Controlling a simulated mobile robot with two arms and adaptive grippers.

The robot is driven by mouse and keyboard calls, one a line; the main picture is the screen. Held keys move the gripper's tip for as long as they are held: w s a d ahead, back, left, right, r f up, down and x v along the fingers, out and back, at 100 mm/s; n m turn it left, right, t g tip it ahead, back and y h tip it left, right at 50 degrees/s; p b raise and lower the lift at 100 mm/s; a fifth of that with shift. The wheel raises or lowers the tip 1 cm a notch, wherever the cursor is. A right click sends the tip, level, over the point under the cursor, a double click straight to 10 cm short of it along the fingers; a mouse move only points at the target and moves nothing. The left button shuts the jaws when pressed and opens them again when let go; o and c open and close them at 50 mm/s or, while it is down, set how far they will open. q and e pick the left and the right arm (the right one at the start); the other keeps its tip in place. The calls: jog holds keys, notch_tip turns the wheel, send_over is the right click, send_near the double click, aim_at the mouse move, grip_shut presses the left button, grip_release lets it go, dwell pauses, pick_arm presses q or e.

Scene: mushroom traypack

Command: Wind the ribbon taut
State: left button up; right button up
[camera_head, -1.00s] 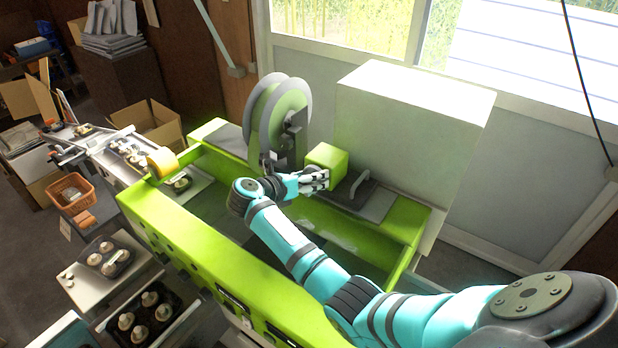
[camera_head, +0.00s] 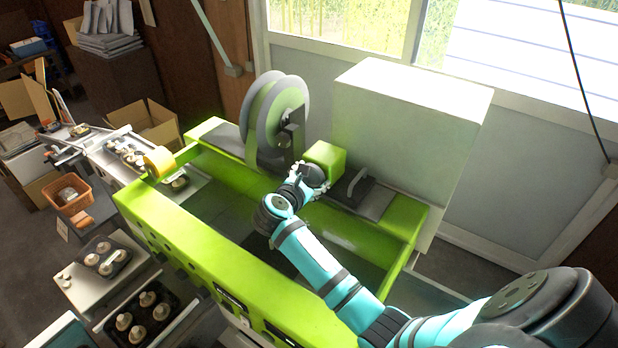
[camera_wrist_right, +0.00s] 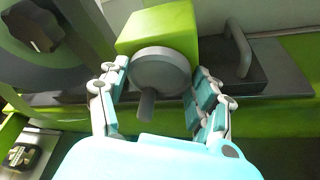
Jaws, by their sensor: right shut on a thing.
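The ribbon reel (camera_head: 262,125), with green between two grey discs, stands on the far side of the green machine (camera_head: 195,232). A green box (camera_head: 327,157) sits right of it and carries a round grey hand wheel (camera_wrist_right: 172,62) with a short peg handle (camera_wrist_right: 147,104). My right gripper (camera_head: 312,176) is at this wheel; in the wrist view its fingers (camera_wrist_right: 160,72) stand on either side of the wheel and are shut on it. The gripper hides most of the wheel in the head view. I cannot tell how taut the ribbon is. My left gripper is not in view.
A dark reel knob (camera_wrist_right: 35,25) is left in the wrist view. Trays of mushrooms (camera_head: 140,325) lie at lower left.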

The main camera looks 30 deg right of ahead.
jog(key=shift+s+d+f+m+t+b, duration=0.15)
jog(key=shift+f+m+t+b, duration=0.1)
jog(key=shift+m+t+b, duration=0.85)
jog(key=shift+m+b, duration=0.65)
jog(key=shift+m, duration=0.15)
jog(key=o, duration=1.2)
jog(key=v, duration=1.2)
jog(key=shift+s, duration=0.1)
